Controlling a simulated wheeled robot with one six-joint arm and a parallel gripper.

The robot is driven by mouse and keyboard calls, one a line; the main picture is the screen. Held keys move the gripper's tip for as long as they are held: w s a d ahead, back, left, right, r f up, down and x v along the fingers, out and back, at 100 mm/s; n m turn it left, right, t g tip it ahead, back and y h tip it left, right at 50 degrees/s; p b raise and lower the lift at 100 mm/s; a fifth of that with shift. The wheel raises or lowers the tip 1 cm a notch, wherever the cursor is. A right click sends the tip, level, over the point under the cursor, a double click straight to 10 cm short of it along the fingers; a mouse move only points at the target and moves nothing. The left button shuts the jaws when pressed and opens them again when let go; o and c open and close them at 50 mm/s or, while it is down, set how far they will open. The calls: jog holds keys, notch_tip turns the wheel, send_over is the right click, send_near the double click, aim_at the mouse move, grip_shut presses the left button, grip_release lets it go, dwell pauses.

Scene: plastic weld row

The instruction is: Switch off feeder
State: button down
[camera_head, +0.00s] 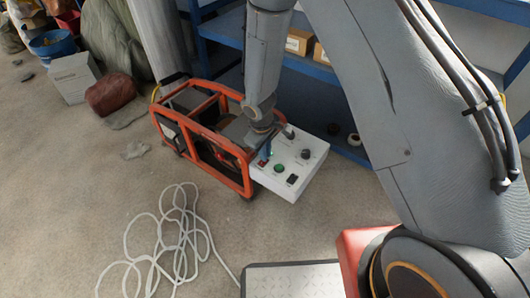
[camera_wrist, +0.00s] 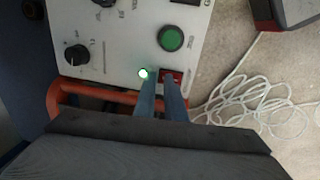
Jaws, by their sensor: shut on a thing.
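The feeder's white control panel (camera_head: 312,172) sits on an orange-framed machine (camera_head: 247,186). In the wrist view the panel (camera_wrist: 115,45) carries a small red rocker switch (camera_wrist: 177,75), a round green button (camera_wrist: 171,38), a lit green lamp (camera_wrist: 143,73) and black knobs. The gripper is shut on the switch; the exact contact and the rocker's position are hard to see.
A loose white cable (camera_head: 170,240) lies coiled on the floor in front. Blue shelving (camera_head: 345,148) stands behind the machine. A grey box (camera_head: 73,77) and a dark red sack (camera_head: 110,94) stand at the back left.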

aim_at(262, 162)
jog(key=shift+f, duration=0.45)
jog(key=shift+s+a+f, duration=0.15)
jog(key=shift+s+a, duration=0.25)
jog(key=shift+s, duration=0.35)
jog(key=shift+a+r+p, duration=0.2)
jog(key=shift+r+p, duration=0.2)
jog(key=shift+r, duration=0.25)
notch_tip(262, 162, up, 14)
jog(key=p, duration=0.4)
jog(key=shift+f, duration=0.1)
